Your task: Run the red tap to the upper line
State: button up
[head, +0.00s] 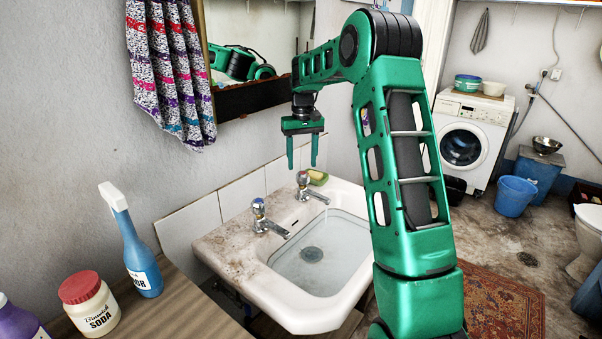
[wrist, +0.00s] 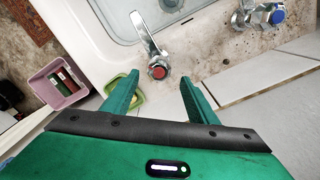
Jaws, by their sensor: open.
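The red tap (wrist: 158,72) is a chrome tap with a red-marked top, its spout over the basin. In the head view, it is the farther tap (head: 303,182), beside the soap dish. The blue tap (head: 258,212) is the nearer one; its blue top (wrist: 278,16) shows in the wrist view. The white basin (head: 312,318) holds clear water (head: 325,250) over the drain; I cannot make out level lines. My green gripper (head: 302,158) is open, pointing down above the red tap. Its fingers (wrist: 160,82) appear either side of it, apart from it.
A green soap dish (head: 318,178) sits just right of the red tap. Tiles and a mirror (head: 258,30) are behind. A spray bottle (head: 137,250) and a soda jar (head: 90,303) stand on the left counter. A pink bin (wrist: 62,82) shows below.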

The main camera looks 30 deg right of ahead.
aim_at(302, 172)
jog(key=shift+f, duration=2.25)
jog(key=shift+d, duration=0.1)
jog(key=c, duration=1.1)
